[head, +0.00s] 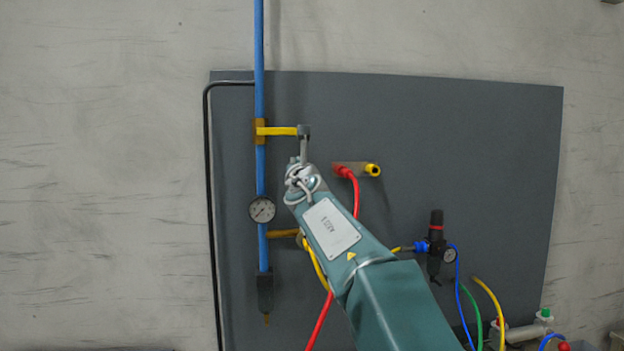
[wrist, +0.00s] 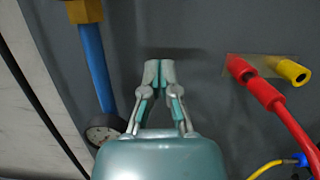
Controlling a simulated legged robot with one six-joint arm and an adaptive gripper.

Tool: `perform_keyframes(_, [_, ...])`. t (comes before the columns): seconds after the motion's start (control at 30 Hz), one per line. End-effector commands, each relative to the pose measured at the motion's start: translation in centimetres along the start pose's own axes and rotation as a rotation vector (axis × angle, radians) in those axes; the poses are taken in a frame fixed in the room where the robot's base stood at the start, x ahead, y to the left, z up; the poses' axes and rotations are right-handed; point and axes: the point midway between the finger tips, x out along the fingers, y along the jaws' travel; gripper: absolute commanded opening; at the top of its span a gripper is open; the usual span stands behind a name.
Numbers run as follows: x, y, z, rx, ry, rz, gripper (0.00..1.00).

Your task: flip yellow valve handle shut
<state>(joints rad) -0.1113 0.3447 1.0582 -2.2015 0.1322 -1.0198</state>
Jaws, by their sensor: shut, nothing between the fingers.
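The yellow valve handle (head: 280,131) sticks out sideways to the right from a brass valve (head: 260,138) on the vertical blue pipe (head: 259,55). The handle lies across the pipe's line. My gripper (head: 304,131) is at the handle's free right end in the head view; I cannot tell whether it touches. In the wrist view my gripper (wrist: 159,72) has its fingers together, with nothing between them. The brass valve (wrist: 85,10) shows at the top left there, and the yellow handle is out of that view.
A round gauge (head: 262,209) sits lower on the pipe. A red hose plug (head: 345,172) and a yellow port (head: 373,170) are right of my gripper. A regulator (head: 436,245) and hoses are lower right. The dark panel (head: 450,130) is bare at upper right.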

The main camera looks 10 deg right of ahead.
Motion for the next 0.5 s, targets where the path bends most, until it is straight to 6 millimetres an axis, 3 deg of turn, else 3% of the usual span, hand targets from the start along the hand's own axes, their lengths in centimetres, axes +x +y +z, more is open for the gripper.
perform_keyframes(0.33, [-1.7,-1.4,0.2,0.008,0.002,-0.003,0.0])
perform_keyframes(0.5, [-4.1,-1.0,0.2,0.006,0.001,-0.001,0.0])
